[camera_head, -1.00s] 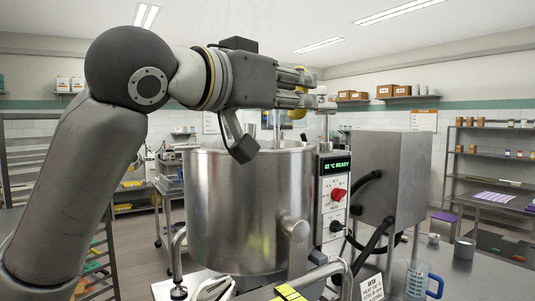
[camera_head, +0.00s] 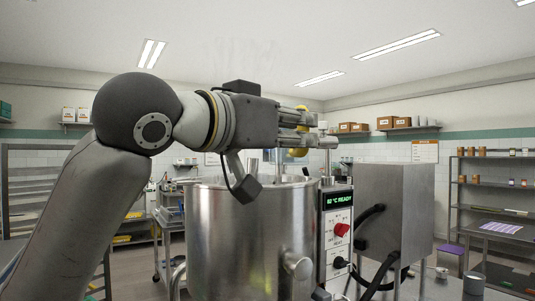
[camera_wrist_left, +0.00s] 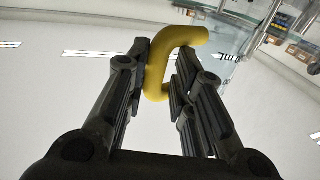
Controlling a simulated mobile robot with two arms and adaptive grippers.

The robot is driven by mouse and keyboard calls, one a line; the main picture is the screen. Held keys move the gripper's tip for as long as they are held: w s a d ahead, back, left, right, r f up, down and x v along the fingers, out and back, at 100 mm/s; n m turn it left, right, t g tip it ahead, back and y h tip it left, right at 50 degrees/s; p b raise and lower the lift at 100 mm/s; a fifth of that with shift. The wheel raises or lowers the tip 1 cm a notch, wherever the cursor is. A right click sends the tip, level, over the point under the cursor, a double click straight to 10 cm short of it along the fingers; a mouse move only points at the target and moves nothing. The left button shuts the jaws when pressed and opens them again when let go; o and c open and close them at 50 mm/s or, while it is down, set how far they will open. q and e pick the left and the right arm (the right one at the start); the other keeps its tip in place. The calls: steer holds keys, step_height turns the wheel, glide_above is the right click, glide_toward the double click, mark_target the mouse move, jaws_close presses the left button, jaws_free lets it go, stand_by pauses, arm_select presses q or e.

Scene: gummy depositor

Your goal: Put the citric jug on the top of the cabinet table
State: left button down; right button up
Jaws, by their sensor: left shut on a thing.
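My left gripper (camera_head: 318,140) is shut on a yellow curved handle (camera_wrist_left: 160,60), which shows between the fingers in the left wrist view. A small yellow part of it (camera_head: 302,126) also shows between the fingers in the head view. Clear material with dark markings (camera_wrist_left: 228,52) lies beyond the handle, consistent with a see-through jug body. My right gripper is not in view. I cannot pick out the cabinet table with certainty.
The large steel pot (camera_head: 245,245) stands just below the left gripper. A control panel (camera_head: 338,240) reading READY and a grey box (camera_head: 395,210) with black hoses stand to its right. Shelves (camera_head: 490,208) stand at the right; a steel cart (camera_head: 172,245) is behind at left.

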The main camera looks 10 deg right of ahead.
arm_select(q)
steer(key=w+a+f+n+t+y, duration=0.1)
steer(key=w+a+f, duration=0.2)
steer(key=w+f, duration=0.35)
steer(key=w+a+f+n+t+y, duration=0.1)
steer(key=w+a+f, duration=0.3)
steer(key=f, duration=0.5)
steer(key=a+f+n+t+y, duration=0.25)
steer(key=a+f, duration=0.35)
steer(key=f, duration=0.5)
steer(key=a+f+n+t+y, duration=0.1)
steer(key=a+f+n+y, duration=0.15)
steer(key=a+f, duration=0.6)
steer(key=s+a+f+n+t+y, duration=0.1)
steer(key=s+a+f+n+y, duration=0.2)
steer(key=s+f, duration=0.5)
steer(key=s+a+f+t+y, duration=0.1)
steer(key=s+a+f+y, duration=0.3)
steer(key=s+a+f, duration=0.45)
steer(key=s+d+f, duration=0.2)
steer(key=s+f, duration=0.3)
steer(key=s, duration=0.2)
steer(key=shift+f, duration=0.15)
